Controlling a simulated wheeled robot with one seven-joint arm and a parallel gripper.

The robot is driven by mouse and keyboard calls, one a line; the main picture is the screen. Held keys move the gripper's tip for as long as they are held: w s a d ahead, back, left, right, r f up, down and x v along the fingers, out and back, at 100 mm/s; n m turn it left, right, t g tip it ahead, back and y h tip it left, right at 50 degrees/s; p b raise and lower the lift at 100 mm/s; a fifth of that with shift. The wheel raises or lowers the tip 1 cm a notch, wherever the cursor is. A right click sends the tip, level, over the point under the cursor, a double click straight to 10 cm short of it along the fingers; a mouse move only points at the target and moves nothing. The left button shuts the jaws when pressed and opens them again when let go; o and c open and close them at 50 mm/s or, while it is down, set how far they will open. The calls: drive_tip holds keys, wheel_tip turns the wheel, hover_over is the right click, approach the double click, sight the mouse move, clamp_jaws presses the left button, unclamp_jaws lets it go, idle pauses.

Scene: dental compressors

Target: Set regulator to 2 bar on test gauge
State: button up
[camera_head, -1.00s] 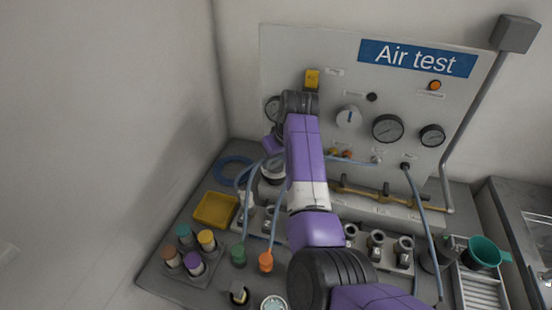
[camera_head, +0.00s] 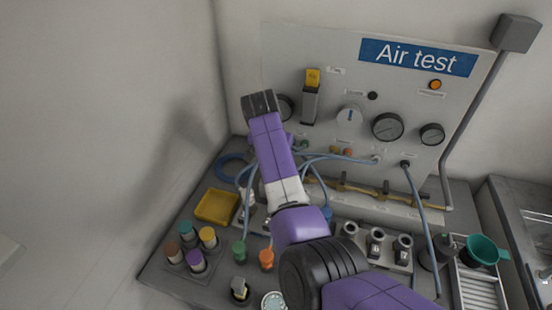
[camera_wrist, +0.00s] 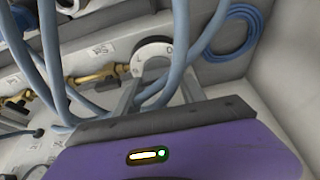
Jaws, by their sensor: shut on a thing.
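In the wrist view, the two fingers of my gripper (camera_wrist: 160,82) stand on either side of a round part with a white lettered ring (camera_wrist: 152,48); I take it for the regulator knob. My gripper is shut on it, though blue hoses cross in front and partly hide the contact. In the head view my arm hides the gripper and this part. The large gauge (camera_head: 388,127) is on the Air test panel (camera_head: 455,90), with a smaller gauge (camera_head: 432,134) to its right. Another gauge (camera_head: 287,104) is partly behind my arm. The needle readings are too small to tell.
A yellow-topped lever (camera_head: 312,80) and a white dial with a blue mark (camera_head: 348,116) are on the panel. Blue hoses (camera_head: 335,157) loop near my arm. A yellow tray (camera_head: 216,206), coloured-cap bottles (camera_head: 207,237) and a teal funnel (camera_head: 485,250) crowd the bench.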

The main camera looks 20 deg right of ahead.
drive_tip(key=m+g+b, duration=0.1)
drive_tip(key=m+b, duration=0.1)
drive_tip(key=m, duration=0.1)
drive_tip(key=shift+w+f+m+h+b, duration=0.1)
drive_tip(key=shift+f+m+h+b, duration=0.05)
drive_tip(key=shift+m+h+b, duration=0.25)
drive_tip(key=shift+a+m+g+h+b, duration=0.1)
drive_tip(key=shift+m+g+h+b, duration=0.2)
drive_tip(key=shift+m+b, duration=0.4)
drive_tip(key=o, duration=1.4)
drive_tip(key=shift+c, duration=0.2)
drive_tip(key=shift+r, duration=0.2)
drive_tip(key=v, duration=0.7)
drive_tip(key=shift+r+b, duration=0.35)
